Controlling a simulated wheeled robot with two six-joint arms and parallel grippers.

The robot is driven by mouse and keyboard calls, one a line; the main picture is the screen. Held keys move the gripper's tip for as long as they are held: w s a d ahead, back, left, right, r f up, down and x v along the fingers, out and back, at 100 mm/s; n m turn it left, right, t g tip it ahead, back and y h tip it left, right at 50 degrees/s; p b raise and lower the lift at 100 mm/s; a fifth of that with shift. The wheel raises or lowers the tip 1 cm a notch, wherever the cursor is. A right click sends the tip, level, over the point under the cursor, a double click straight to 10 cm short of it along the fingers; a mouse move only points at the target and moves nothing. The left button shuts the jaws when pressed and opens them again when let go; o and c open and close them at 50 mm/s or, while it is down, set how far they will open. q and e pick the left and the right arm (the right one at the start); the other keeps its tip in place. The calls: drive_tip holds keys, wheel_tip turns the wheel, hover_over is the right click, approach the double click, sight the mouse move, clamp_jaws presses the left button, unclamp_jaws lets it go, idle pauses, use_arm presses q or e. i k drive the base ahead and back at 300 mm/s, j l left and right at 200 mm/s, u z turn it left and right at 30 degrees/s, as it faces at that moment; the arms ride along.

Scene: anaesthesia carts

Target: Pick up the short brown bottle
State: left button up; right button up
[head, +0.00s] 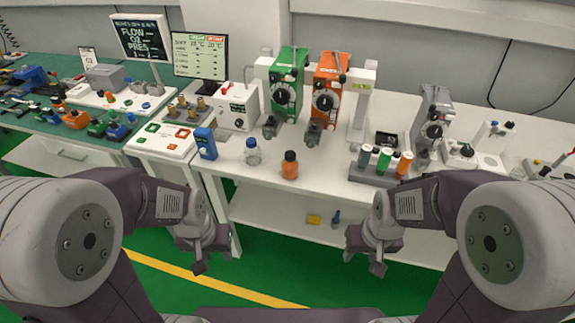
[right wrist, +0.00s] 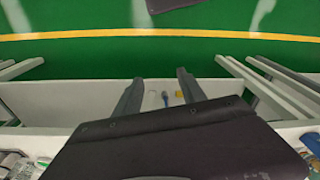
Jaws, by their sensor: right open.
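A short brown bottle (head: 290,166) with orange-brown glass and a dark cap stands upright on the white bench, near its front edge. My left gripper (head: 211,257) hangs in front of the bench, below and to the left of the bottle, apart from it. Its fingers look spread and nothing shows between them. My right gripper (head: 364,258) is open and empty, below and to the right of the bottle. Its spread fingers also show in the right wrist view (right wrist: 159,80), over the lower shelf. The brown bottle cannot be made out in that view.
A rack of coloured cylinders (head: 372,178) stands to the right. Green and orange vaporizers (head: 327,95) stand behind. The lower shelf (head: 270,208) holds small items.

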sight(289, 170)
drive_tip(key=i+j+z, duration=0.15)
drive_tip(key=j+z, duration=0.2)
drive_tip(key=j, duration=0.2)
drive_tip(key=i+j+z, duration=0.1)
drive_tip(key=j+z, duration=0.65)
drive_tip(key=j, duration=0.35)
